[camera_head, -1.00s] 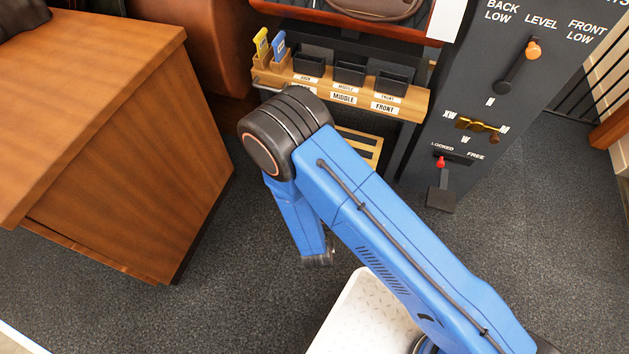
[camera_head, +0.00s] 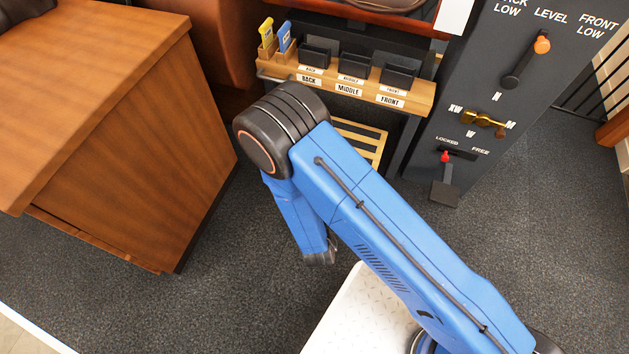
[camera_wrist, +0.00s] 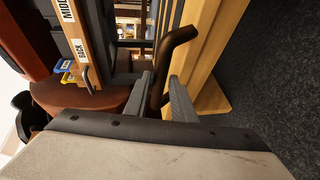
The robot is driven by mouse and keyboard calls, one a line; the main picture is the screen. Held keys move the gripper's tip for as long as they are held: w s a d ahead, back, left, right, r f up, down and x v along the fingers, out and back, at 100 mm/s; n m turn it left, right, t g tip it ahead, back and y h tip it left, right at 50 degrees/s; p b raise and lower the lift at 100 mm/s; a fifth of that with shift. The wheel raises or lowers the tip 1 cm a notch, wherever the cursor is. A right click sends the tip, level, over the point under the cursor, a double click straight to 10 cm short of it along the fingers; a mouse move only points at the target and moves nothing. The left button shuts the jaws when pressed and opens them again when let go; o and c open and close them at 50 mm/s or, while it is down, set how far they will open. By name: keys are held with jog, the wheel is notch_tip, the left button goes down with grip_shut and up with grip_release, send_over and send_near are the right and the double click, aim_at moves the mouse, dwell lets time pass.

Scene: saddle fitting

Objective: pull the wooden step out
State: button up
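The wooden step (camera_head: 376,143), pale slatted wood, shows low under the shelf in the head view, partly hidden behind my blue arm. In the wrist view its wooden edge (camera_wrist: 207,65) runs up the right of the middle, with a dark bent handle (camera_wrist: 172,48) beside it. My gripper (camera_wrist: 162,92) has its two grey fingers on either side of the handle, close against it, and looks shut on it. In the head view my arm hides the fingers and the handle.
A wooden shelf with labelled bins (camera_head: 348,90) is above the step. A dark panel with levers (camera_head: 490,100) stands at the right, a wooden desk (camera_head: 120,140) at the left. The carpet (camera_head: 240,260) between the desk and my arm is clear.

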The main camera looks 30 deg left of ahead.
jog(key=v, duration=1.5)
jog(key=shift+s+d, duration=0.2)
jog(key=shift+d, duration=0.05)
